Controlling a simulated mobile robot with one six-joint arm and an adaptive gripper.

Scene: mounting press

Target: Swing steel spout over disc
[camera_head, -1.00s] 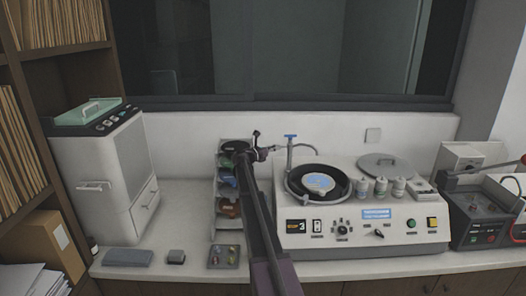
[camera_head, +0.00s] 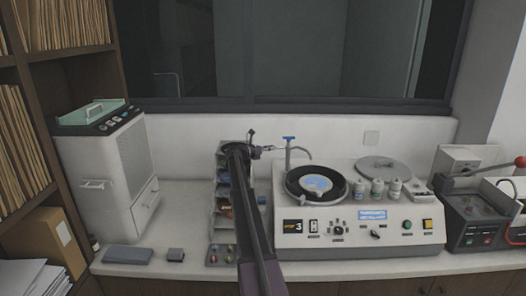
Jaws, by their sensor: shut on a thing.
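The steel spout (camera_head: 288,159) rises behind the left side of the white machine, with a blue handle on top. Its thin curved end arches to the right, toward the back edge of the black disc. The black disc (camera_head: 343,187) with a pale blue label lies in the round well on the machine's top. My gripper (camera_head: 272,149) is left of the spout at about the height of its bend, and is shut on the spout. The exact contact is too small to make out.
My arm crosses a rack of trays (camera_head: 221,215). Bottles (camera_head: 377,187) and a round grey lid (camera_head: 381,165) sit right of the disc. A white cabinet (camera_head: 105,165) stands at left, and a red-handled press (camera_head: 485,215) at right. The window wall is close behind.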

